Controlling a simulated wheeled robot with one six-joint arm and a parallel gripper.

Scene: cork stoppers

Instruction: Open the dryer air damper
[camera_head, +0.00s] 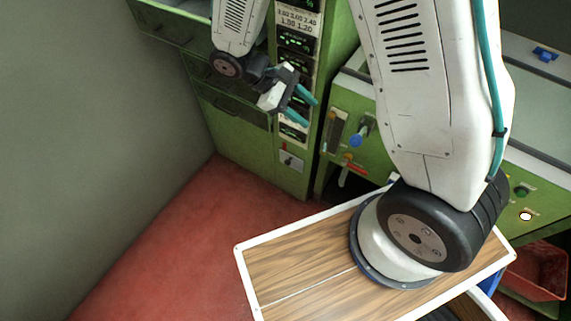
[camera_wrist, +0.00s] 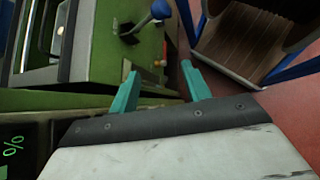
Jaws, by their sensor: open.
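A lever with a blue knob (camera_head: 357,138) sticks out of the green machine front in the head view. The blue knob also shows at the top of the wrist view (camera_wrist: 161,9), on a dark arm by a slot. No label names the damper legibly, so I cannot tell for sure that this lever is it. My gripper (camera_head: 306,108) is open and empty, its teal fingers apart, left of the lever in the head view. In the wrist view the fingers (camera_wrist: 160,69) point toward the green panel, with the knob beyond them and clear of them.
Below the blue knob are a red-orange handle (camera_head: 354,163) and a white-tipped lever (camera_head: 343,178). A green cabinet with displays (camera_head: 296,43) stands close behind my gripper. A red bin (camera_head: 538,274) sits at the lower right. Red floor (camera_head: 165,255) is open at the left.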

